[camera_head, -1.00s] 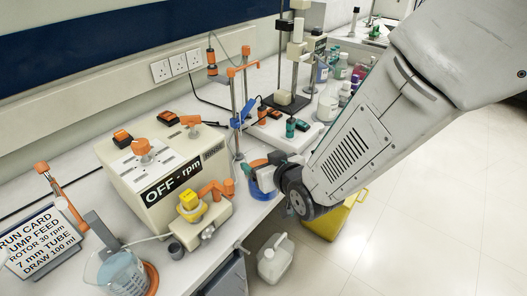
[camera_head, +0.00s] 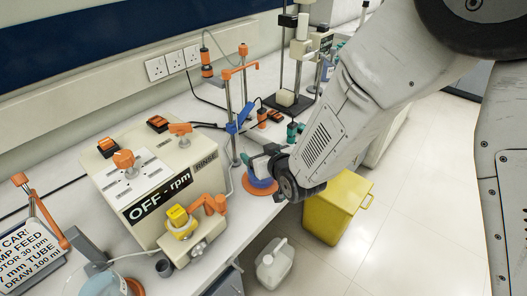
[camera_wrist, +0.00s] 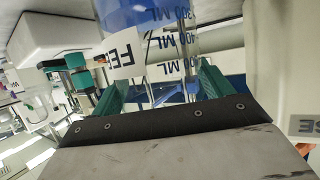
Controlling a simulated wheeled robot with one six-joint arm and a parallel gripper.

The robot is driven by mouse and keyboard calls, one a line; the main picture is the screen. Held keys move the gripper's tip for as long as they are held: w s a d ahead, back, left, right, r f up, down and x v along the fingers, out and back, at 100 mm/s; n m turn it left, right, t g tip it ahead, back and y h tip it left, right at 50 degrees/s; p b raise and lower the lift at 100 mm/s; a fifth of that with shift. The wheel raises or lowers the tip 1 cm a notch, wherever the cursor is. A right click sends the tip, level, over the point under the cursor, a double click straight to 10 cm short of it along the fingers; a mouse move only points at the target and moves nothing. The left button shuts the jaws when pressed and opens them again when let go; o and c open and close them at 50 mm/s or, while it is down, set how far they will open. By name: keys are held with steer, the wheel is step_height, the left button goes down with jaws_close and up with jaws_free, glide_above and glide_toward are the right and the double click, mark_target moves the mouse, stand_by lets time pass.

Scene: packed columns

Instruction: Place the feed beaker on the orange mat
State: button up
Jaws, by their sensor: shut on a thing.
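The feed beaker is clear glass with blue liquid, a white label and volume marks. It shows close up in the wrist view (camera_wrist: 175,45), upside down in that picture, between the teal fingers of my gripper (camera_wrist: 155,90). In the head view my gripper (camera_head: 268,164) is at the bench's front edge, shut on the feed beaker (camera_head: 259,180), mostly hidden by the gripper. A round orange mat (camera_head: 262,190) shows directly beneath the beaker. I cannot tell whether the beaker touches it.
The cream pump (camera_head: 155,175) with its OFF display stands left of the gripper. A clamp stand (camera_head: 235,110) is close behind it. Another beaker (camera_head: 100,287) is at lower left. A yellow bin (camera_head: 335,210) and white jug (camera_head: 273,265) are on the floor.

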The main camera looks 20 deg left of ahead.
steer(key=shift+f, duration=0.1)
steer(key=o, duration=1.6)
steer(key=shift+s+d+r, duration=0.1)
steer(key=shift+s+r, duration=0.1)
steer(key=shift+r, duration=0.05)
steer(key=v, duration=1.1)
steer(key=shift+s+d, duration=0.25)
steer(key=shift+d, duration=0.05)
steer(key=shift+w+r, duration=0.1)
